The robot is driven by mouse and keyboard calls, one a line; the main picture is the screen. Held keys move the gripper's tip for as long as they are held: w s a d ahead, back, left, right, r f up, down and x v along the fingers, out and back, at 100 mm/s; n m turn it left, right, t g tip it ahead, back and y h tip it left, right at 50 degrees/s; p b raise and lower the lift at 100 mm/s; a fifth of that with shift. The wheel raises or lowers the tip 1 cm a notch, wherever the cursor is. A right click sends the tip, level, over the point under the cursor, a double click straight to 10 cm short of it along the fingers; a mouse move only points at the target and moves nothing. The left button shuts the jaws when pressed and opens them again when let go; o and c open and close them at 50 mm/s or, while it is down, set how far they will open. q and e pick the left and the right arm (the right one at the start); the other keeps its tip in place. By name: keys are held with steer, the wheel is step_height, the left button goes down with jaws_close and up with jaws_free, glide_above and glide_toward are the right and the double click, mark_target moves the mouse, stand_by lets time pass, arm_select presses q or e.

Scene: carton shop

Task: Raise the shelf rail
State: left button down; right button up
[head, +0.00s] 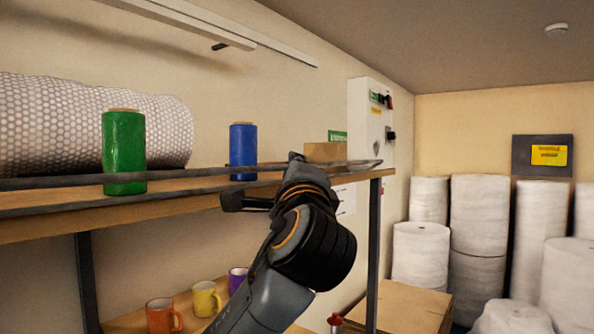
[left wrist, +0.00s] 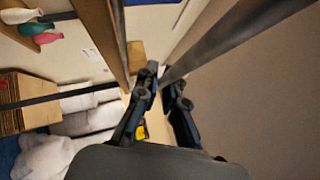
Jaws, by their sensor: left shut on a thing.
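The shelf rail (head: 70,182) is a thin grey bar running along the front of the upper shelf board (head: 60,222), just above its edge. In the left wrist view the rail (left wrist: 225,38) comes down from the upper right to my fingers. My left gripper (head: 294,160) is at the rail's right-hand part in the head view, partly hidden by my own wrist. In the left wrist view the left gripper (left wrist: 160,76) is shut on the rail, one finger on each side. My right gripper is in neither view.
On the upper shelf are a green spool (head: 124,155), a blue spool (head: 243,150), a bubble-wrap roll (head: 60,120) and a small carton (head: 325,152). Mugs (head: 205,298) stand on the board below. White rolls (head: 480,220) and flat cardboard (head: 410,305) stand at the right.

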arm_select(q)
steer(key=shift+w+a+r+n+g+p, duration=0.15)
steer(key=shift+r+n+g+p, duration=0.15)
steer(key=shift+r+n+g, duration=0.35)
steer(key=shift+w+a+r+n+g+y+p, duration=0.1)
steer(key=shift+w+a+n+g+y+p, duration=0.1)
steer(key=shift+n+g, duration=0.25)
steer(key=shift+w+a+n+g+y+p, duration=0.1)
steer(key=shift+a+n+g+y, duration=0.1)
steer(key=shift+n, duration=0.3)
steer(key=c, duration=1.4)
jaws_free()
steer(key=shift+c, duration=0.2)
steer(key=shift+s, duration=0.1)
steer(key=s+d, duration=0.1)
steer(key=s, duration=1)
steer(key=shift+s+d+f, duration=0.35)
steer(key=shift+d+f, duration=0.05)
steer(key=shift+f, duration=0.05)
